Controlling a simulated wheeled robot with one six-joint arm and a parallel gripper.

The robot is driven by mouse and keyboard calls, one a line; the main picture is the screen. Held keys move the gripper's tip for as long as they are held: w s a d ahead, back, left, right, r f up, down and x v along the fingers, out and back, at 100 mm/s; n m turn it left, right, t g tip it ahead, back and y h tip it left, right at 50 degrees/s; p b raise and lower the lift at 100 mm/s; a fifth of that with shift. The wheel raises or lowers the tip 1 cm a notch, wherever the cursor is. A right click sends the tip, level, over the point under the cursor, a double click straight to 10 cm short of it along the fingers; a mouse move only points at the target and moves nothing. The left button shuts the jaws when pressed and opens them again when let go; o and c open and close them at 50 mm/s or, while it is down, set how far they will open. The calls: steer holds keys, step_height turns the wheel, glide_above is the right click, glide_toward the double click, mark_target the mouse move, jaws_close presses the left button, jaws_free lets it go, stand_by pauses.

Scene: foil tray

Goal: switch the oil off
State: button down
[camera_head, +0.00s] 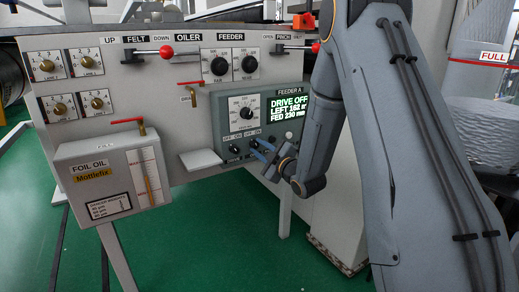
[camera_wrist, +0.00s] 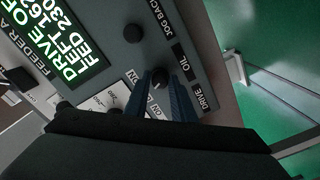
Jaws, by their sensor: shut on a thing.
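The feeder A panel (camera_head: 217,133) carries the small dark oil knob (camera_wrist: 157,80), beside its OIL label (camera_wrist: 185,66) in the wrist view. My gripper (camera_head: 266,149) reaches the panel from the right. Its two blue fingers (camera_wrist: 160,84) are shut on the oil knob, one on each side. A small pale mark shows on the knob, but I cannot tell which setting it points to. The DRIVE label (camera_wrist: 206,97) lies beside one finger, and the fingers hide much of that area. The drive knob (camera_head: 234,149) shows left of my gripper in the head view.
The green display (camera_head: 289,106) reads DRIVE OFF. The jog back button (camera_wrist: 133,33) sits close to the fingers. A feeder dial (camera_head: 246,113) is above the knobs. A foil oil box (camera_head: 113,174) with a red lever stands at left. A small pale ledge (camera_head: 200,160) juts out.

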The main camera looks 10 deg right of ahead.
steer(key=shift+n, duration=0.7)
steer(key=c, duration=1.5)
jaws_free()
steer(key=p+v, duration=0.1)
steer(key=v, duration=0.7)
steer(key=shift+w+a, duration=0.1)
